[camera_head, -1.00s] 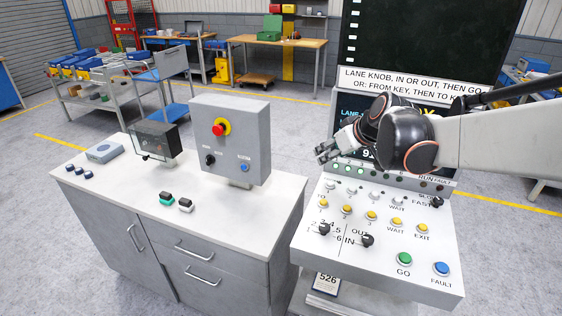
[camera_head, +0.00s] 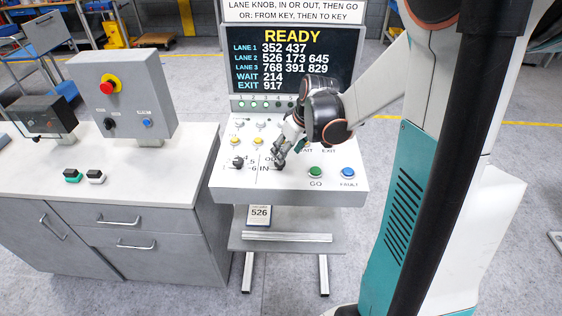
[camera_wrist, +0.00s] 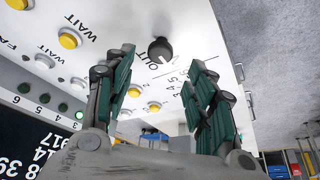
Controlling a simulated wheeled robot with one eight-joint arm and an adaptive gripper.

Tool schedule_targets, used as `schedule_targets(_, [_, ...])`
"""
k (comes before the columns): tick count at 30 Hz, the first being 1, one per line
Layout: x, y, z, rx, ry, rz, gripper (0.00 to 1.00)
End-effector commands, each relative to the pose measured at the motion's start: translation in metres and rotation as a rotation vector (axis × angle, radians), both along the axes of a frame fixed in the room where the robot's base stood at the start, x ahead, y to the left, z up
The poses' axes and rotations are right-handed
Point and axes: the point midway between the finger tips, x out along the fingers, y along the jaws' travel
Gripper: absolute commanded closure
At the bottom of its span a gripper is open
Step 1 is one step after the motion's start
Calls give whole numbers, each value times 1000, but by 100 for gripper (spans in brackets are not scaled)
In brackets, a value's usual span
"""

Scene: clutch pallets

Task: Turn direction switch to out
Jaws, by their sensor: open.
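The direction switch, a black knob marked OUT and IN, shows in the wrist view (camera_wrist: 160,50) just beyond my fingertips. In the head view the knob (camera_head: 278,166) is mostly hidden by my gripper (camera_head: 280,155). My gripper is open, its two green-padded fingers (camera_wrist: 165,68) apart on either side of the knob's line, with nothing between them. I cannot tell whether a finger touches the knob. The knob's pointing direction is not clear. The sloped white control panel (camera_head: 225,183) carries it.
The lane knob (camera_head: 238,162) sits left of the switch. A green GO button (camera_head: 316,172) and a blue FAULT button (camera_head: 348,173) are to the right. The screen (camera_head: 275,60) behind reads READY. A grey cabinet (camera_head: 170,185) stands at left.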

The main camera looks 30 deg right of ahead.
Motion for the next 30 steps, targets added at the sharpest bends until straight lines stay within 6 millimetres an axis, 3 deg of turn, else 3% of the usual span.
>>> schedule_targets(3, [9, 2, -23, -1, 0, 2, 50])
schedule_targets(10, [21, 4, -51, 0, 0, 1, 50])
schedule_targets(24, [25, 5, -60, 0, 0, 0, 50])
schedule_targets(30, [25, 5, -60, 0, 0, 0, 93])
